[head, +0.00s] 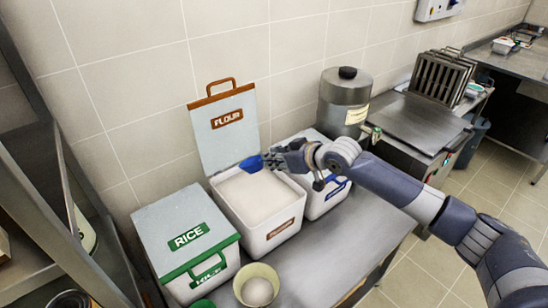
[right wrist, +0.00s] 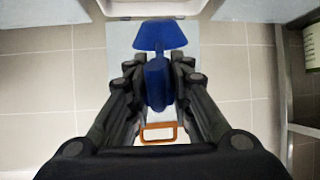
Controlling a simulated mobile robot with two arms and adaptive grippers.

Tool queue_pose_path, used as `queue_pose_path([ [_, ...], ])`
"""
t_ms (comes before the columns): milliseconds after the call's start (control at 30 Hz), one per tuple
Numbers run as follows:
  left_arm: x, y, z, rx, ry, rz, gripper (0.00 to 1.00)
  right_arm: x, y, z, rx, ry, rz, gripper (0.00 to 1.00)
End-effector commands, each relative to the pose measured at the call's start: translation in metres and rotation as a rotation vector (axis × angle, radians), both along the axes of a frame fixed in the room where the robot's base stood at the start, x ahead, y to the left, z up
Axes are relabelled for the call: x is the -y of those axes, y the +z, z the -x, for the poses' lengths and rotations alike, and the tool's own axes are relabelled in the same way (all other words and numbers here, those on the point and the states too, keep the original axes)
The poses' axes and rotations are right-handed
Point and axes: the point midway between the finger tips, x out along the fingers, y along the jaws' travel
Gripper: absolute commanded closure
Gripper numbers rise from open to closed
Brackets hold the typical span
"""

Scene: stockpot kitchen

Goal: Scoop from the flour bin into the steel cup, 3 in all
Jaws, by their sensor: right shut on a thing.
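The flour bin (head: 256,236) is white with a brown label; its lid (head: 225,130), marked FLOUR, stands open against the wall. White flour (head: 257,193) lies inside. My right gripper (head: 270,161) is shut on the handle of a blue scoop (head: 250,164), above the back part of the open bin. In the right wrist view the scoop (right wrist: 158,35) sits between the fingers (right wrist: 157,85). I cannot tell whether flour is in it. A round cream-coloured cup (head: 257,284) with white content stands in front of the bin; I cannot tell if it is steel. My left gripper is not in view.
A closed rice bin (head: 187,238) stands left of the flour bin, and another bin (head: 328,200) with a blue handle on the right. A steel canister (head: 344,100) stands behind it. A green round thing (head: 203,303) is beside the cup. The steel counter (head: 345,240) is clear at right.

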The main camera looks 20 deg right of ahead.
Motion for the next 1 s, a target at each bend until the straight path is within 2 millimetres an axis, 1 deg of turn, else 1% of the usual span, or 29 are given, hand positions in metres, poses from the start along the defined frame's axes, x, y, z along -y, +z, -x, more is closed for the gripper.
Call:
queue_pose_path([
  [33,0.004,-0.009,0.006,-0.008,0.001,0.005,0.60,-0.001,-0.008,0.000,0.001,0.001,-0.001,1.00],
  [100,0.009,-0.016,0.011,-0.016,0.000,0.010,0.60,-0.001,-0.015,0.000,0.001,0.001,-0.001,1.00],
  [200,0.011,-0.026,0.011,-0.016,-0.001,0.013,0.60,-0.001,-0.024,0.000,0.001,0.001,-0.001,1.00],
  [267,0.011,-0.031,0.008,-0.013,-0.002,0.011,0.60,0.000,-0.029,0.000,0.001,0.000,0.000,1.00],
  [500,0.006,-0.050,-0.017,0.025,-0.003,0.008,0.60,0.000,-0.050,0.000,0.001,0.000,0.000,1.00],
  [567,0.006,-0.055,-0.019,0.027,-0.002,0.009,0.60,0.000,-0.055,0.000,0.001,0.001,0.000,1.00],
  [767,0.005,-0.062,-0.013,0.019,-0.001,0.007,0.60,-0.001,-0.070,0.000,0.001,0.001,-0.001,1.00],
  [1000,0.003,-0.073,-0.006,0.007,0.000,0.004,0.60,-0.001,-0.093,0.000,0.000,0.001,0.000,1.00],
])
